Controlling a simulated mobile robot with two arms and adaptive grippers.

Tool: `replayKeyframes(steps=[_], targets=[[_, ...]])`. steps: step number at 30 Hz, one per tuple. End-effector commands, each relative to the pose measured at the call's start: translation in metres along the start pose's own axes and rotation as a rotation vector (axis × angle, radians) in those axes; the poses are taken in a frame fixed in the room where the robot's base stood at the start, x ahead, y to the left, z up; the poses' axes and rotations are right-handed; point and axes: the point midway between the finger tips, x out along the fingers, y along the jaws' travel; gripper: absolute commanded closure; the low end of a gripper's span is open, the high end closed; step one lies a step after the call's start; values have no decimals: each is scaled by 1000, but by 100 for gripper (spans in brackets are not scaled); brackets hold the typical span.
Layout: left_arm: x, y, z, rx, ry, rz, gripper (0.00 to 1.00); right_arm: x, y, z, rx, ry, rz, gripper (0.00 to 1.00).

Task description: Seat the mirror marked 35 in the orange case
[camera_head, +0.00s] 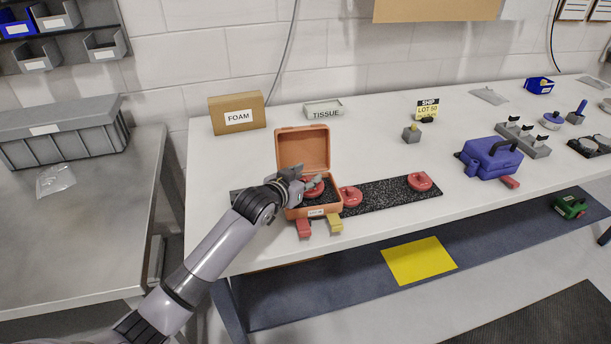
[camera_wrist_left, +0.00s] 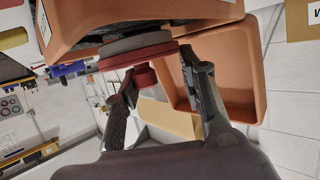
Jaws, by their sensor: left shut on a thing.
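The orange case (camera_head: 290,211) stands with its lid open on the white table, at the black speckled mat's left part. My left gripper (camera_head: 306,184) reaches into the case from the left and is shut on a round red mirror mount (camera_head: 315,188). In the left wrist view the red mount (camera_wrist_left: 135,60), with a grey layer, lies between the fingers of my gripper (camera_wrist_left: 157,72), close to the orange case (camera_wrist_left: 82,20). I cannot read its number or tell whether it touches the case floor. My right gripper is not in view.
Two other red mounts sit on the mat (camera_head: 385,195), one just right of the case (camera_head: 351,196) and one farther right (camera_head: 420,182). Red (camera_head: 303,228) and yellow (camera_head: 335,223) blocks are at the case's front. A blue case (camera_head: 490,158) stands right.

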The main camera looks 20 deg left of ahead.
Motion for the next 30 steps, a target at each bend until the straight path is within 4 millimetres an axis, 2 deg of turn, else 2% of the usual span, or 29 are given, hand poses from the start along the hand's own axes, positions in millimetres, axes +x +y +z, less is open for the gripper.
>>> replayKeyframes(steps=[30], targets=[[0, 0, 0, 0, 1, 0, 76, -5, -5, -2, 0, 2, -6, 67]])
